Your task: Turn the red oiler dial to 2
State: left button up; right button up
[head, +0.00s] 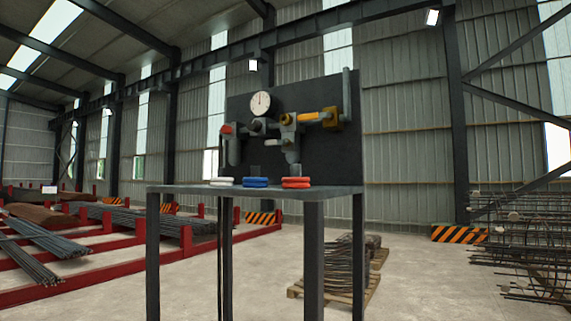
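A small red part, likely the oiler dial (227,130), sits at the left end of the pipework, on top of a grey cylinder (234,151). Its markings and setting are too small to read. The pipework is mounted on a dark upright panel (374,150) at the back of a dark table (334,191). Neither of my grippers is in view.
A round white gauge (261,103), a yellow handle (308,117) and a yellow block (332,118) are beside the dial. White (223,181), blue (256,182) and red rings (296,183) lie on the table. Concrete floor (420,285) is open at front right.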

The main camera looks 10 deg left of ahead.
aim_at(225, 130)
jog(key=k, duration=0.55)
jog(key=u, duration=0.7)
jog(key=i, duration=1.2)
jog(key=z, duration=0.35)
